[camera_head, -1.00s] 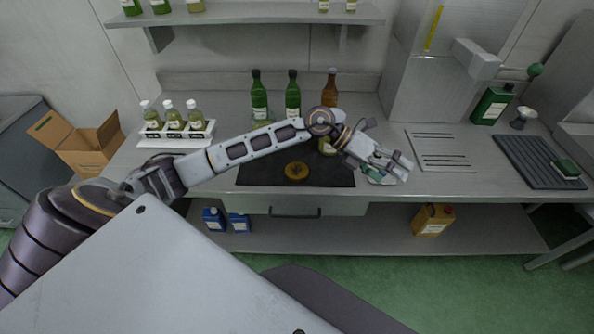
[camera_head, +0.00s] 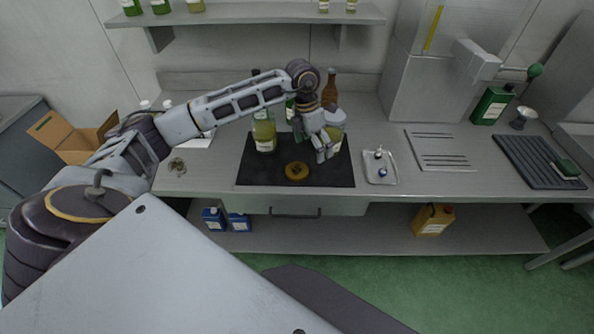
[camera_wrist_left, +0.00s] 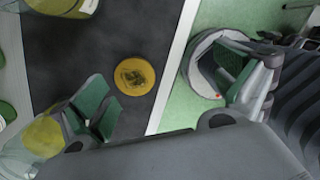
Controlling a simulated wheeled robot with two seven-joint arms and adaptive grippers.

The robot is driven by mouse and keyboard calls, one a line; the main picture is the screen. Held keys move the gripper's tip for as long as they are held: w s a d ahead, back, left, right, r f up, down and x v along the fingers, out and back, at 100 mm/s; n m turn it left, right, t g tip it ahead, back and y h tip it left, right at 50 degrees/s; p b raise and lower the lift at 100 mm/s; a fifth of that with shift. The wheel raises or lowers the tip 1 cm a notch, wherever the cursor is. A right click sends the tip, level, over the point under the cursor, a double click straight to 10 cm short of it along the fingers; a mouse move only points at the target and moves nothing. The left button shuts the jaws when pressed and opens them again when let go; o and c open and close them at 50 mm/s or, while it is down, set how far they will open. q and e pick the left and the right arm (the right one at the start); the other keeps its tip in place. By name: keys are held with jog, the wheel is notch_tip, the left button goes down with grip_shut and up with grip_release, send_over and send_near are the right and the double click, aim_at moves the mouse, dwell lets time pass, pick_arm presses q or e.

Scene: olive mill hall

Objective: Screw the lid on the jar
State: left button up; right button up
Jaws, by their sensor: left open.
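The gold round lid (camera_head: 297,170) lies flat on a dark mat (camera_head: 255,175); it also shows in the left wrist view (camera_wrist_left: 134,75). A glass container with yellow-green contents and a pale label (camera_head: 264,138) stands at the mat's back left, its top partly behind my arm. A second one (camera_head: 337,140) stands at the back right, partly behind my gripper. I cannot tell which is the jar. My left gripper (camera_head: 319,151) is open and empty, pointing down just right of the lid. Its green-padded fingers (camera_wrist_left: 168,92) are apart, with the lid beyond them. My right gripper is not in view.
A small tray (camera_head: 381,178) with small items sits right of the mat. A brown bottle (camera_head: 329,84) stands behind. Bench right of it has a slotted plate (camera_head: 440,150) and a ribbed dark mat (camera_head: 530,165). A cardboard box (camera_head: 75,145) is at the left.

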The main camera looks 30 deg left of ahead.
pick_arm(q)
jog(key=a+r+y, duration=0.1)
jog(key=a+y, duration=0.1)
jog(key=a, duration=0.4)
jog(key=shift+r+n, duration=0.2)
jog(key=shift+n, duration=0.2)
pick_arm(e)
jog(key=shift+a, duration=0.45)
pick_arm(q)
jog(key=shift+s+d, duration=0.1)
jog(key=p, duration=0.1)
send_over(297, 169)
notch_tip(297, 169, down, 8)
jog(key=shift+r, duration=0.1)
jog(key=shift+f, duration=0.4)
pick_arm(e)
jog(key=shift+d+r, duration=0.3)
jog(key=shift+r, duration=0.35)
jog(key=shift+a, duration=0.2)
